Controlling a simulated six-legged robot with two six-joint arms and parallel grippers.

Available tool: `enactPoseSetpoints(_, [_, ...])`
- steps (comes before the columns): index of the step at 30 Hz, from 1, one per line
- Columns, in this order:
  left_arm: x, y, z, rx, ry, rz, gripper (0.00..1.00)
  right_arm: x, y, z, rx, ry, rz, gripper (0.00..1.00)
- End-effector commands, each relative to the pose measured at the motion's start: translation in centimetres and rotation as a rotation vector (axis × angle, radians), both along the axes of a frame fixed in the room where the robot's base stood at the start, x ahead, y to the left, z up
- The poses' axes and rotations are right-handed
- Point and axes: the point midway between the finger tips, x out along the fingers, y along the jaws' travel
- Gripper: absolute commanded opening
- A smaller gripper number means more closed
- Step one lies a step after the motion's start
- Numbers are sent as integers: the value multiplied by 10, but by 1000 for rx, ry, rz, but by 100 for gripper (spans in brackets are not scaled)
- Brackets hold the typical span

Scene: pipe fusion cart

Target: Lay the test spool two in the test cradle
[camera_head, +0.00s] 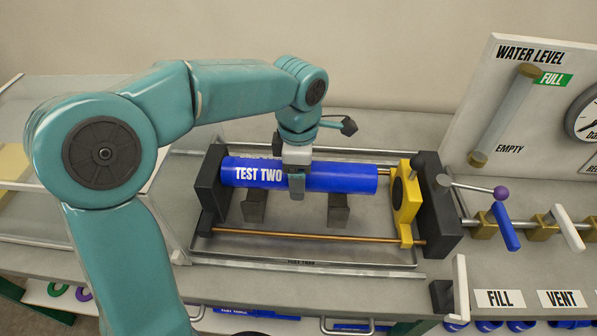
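The test spool two (340,178) is a blue cylinder marked "TEST TWO". It lies level, left to right, over the test cradle (205,195), between the dark end block on the left and the yellow clamp plate on the right. My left gripper (297,182) comes down from above and is shut on the spool near its middle, with one finger showing against its near side; the far finger is hidden. Two dark supports (338,212) stand just under the spool. I cannot tell whether the spool touches them. My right gripper is not in view.
A copper-coloured rod (310,235) runs along the front. A water level panel (540,100) and the FILL and VENT labels are at the right.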

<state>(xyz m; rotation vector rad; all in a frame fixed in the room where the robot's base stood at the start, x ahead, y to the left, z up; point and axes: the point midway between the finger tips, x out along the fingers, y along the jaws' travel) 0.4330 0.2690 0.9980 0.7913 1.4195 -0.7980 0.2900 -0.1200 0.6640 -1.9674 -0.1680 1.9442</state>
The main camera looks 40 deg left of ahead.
Motion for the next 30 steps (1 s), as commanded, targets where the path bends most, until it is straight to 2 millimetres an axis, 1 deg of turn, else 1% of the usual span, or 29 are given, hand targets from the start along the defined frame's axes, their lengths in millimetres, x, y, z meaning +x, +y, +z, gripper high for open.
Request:
enactPoseSetpoints(10, [0,0,-1,0,-1,0,26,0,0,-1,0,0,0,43])
enactPoseSetpoints(30, [1,0,-18,0,-1,0,26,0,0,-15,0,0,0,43])
